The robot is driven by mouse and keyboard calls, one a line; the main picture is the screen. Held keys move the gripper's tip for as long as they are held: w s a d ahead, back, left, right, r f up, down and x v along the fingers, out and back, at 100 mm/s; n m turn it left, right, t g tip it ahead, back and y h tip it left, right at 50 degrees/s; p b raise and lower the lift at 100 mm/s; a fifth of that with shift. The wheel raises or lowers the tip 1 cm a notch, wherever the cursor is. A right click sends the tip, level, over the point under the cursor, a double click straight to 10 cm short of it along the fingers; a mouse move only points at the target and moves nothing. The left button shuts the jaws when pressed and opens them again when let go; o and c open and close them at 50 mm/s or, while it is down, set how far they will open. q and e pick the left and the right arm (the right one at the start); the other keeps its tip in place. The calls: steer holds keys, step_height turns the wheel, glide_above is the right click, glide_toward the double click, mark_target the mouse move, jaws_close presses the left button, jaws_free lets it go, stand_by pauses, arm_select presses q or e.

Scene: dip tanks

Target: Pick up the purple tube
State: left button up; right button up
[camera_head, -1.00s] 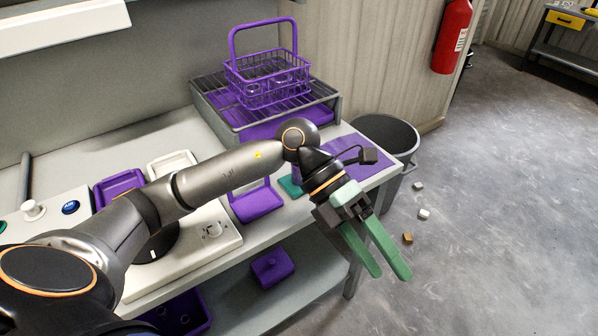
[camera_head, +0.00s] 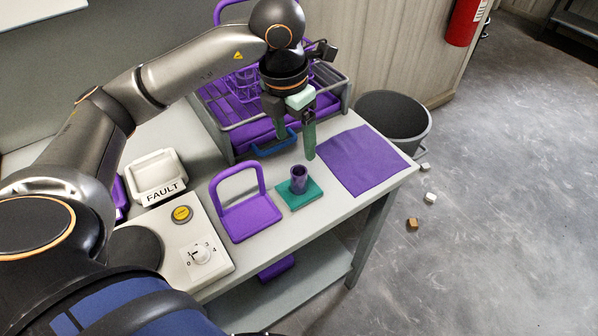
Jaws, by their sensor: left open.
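The purple tube (camera_head: 299,178) stands upright on a small teal block (camera_head: 314,193) on the bench, its open top facing up. My left gripper (camera_head: 296,146) is open, with its green fingers pointing down. It is above and behind the tube in the picture, apart from it, with nothing seen between the fingers. My right gripper is not in view.
A purple mat (camera_head: 362,160) lies right of the tube. A purple handled holder (camera_head: 250,216) stands left of it, beside a control box (camera_head: 180,243) with a dial. Behind are a rack (camera_head: 226,127) and purple basket. A dark bin (camera_head: 395,122) stands beyond the bench edge.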

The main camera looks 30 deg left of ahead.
mark_target(299, 173)
arm_select(q)
steer(key=f, duration=0.7)
steer(key=f+p, duration=0.1)
steer(key=f, duration=0.2)
steer(key=shift+w+d+f, duration=0.2)
steer(key=shift+w+d, duration=0.05)
steer(key=shift+w, duration=0.1)
steer(key=shift+c, duration=0.3)
jaws_close()
